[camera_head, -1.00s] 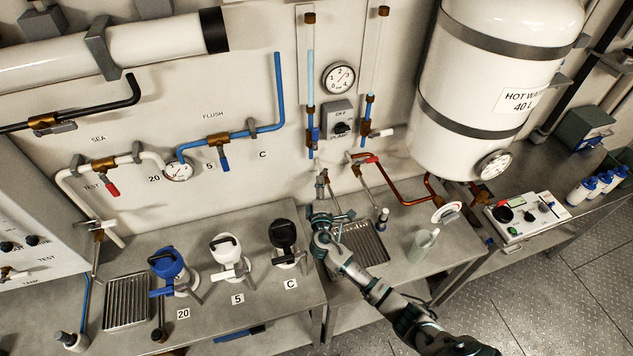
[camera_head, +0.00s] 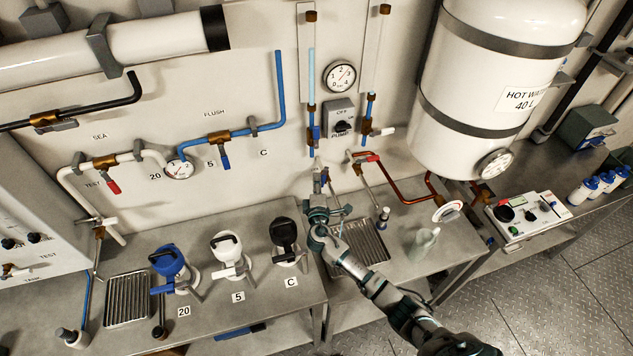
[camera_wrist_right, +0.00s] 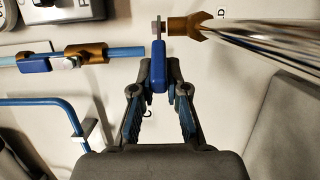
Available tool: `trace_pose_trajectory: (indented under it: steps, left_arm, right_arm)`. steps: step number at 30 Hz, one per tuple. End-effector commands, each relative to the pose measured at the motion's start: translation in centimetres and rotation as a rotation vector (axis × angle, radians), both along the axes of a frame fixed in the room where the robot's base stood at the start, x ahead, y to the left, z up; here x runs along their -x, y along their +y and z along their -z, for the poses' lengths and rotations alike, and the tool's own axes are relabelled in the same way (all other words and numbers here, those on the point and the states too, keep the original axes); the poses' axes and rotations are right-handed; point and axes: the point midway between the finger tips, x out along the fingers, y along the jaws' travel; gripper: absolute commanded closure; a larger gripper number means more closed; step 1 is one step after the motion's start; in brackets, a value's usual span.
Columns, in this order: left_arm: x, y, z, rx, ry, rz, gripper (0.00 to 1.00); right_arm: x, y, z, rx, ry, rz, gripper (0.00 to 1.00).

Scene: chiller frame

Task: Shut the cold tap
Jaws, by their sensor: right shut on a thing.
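The cold tap has a blue lever (camera_wrist_right: 158,64) below a brass fitting (camera_wrist_right: 184,25) with a long chrome spout, in the right wrist view. My right gripper (camera_wrist_right: 159,72) has its two fingers on either side of this lever and is shut on it. In the head view my right gripper (camera_head: 318,186) reaches to the tap at the wall, above the back left of the drainer grid (camera_head: 365,243). The gripper hides most of the tap there. My left gripper is not in view.
A blue pipe with a blue-handled valve (camera_head: 315,132) runs down the wall above the tap. The red-handled hot tap (camera_head: 368,158) with copper piping is to the right. A black-lidded canister (camera_head: 284,240) stands left, and a cup (camera_head: 424,240) stands right.

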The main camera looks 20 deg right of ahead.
Motion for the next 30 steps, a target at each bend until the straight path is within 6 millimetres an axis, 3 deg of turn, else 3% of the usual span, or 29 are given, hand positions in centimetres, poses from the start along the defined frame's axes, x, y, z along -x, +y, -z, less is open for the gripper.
trace_pose_trajectory:
  steps: [1,5,15,30]
  left_arm:
    - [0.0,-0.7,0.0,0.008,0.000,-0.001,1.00]
    - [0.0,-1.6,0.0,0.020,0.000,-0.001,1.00]
    - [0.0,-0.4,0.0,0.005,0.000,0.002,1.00]
    - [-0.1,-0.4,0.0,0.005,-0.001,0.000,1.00]
  right_arm:
    - [-0.2,-1.5,0.0,0.009,0.002,0.034,1.00]
    - [-0.2,-1.5,0.1,0.011,0.004,0.035,1.00]
    - [-0.3,-1.6,0.1,0.010,0.005,0.035,1.00]
    - [-0.3,-1.7,0.1,0.010,0.005,0.036,1.00]
